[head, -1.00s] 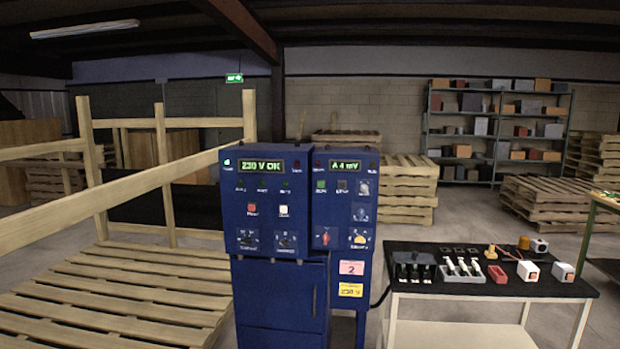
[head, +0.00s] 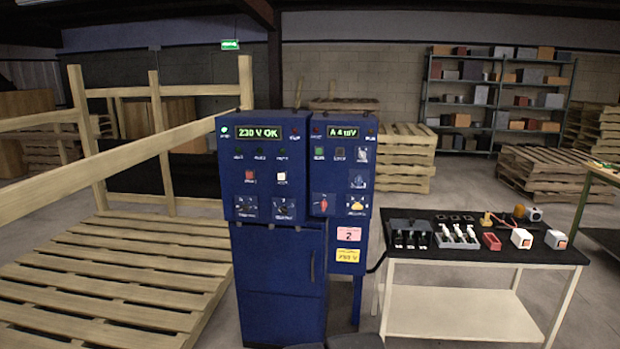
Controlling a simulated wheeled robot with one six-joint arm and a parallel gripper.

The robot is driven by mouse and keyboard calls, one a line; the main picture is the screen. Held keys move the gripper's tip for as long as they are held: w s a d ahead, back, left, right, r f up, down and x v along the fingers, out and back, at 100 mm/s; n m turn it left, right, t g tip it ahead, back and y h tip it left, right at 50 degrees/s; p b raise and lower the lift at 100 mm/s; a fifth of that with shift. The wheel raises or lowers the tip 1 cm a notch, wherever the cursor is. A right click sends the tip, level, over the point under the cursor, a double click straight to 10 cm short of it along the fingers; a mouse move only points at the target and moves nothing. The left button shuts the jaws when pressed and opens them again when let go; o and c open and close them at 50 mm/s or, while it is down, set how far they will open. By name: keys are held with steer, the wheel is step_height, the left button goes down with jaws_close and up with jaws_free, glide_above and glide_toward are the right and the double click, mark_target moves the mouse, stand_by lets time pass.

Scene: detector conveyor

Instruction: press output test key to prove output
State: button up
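A blue control cabinet (head: 280,270) stands upright near the middle of the head view. Its left panel (head: 231,190) has a lit display (head: 259,132) reading 230 V OK, a red button (head: 250,175), a white button (head: 281,177) and two dark knobs below. Its right panel (head: 325,170) has a lit display (head: 343,133) whose text is hard to read, a green key (head: 319,153), a dark key (head: 340,154), a red knob and a yellow one. The labels are too small to read, so I cannot tell which is the output test key. My gripper is not recognisable in view.
A black-topped table (head: 450,252) at the right bears switches, a red tray (head: 491,241) and white boxes. Pallets and a wooden rail (head: 130,157) fill the left. Shelves (head: 497,95) stand behind. Dark rounded shapes, perhaps mine, show at the bottom edge.

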steer(key=shift+c, duration=0.2)
jaws_close()
stand_by(1.6)
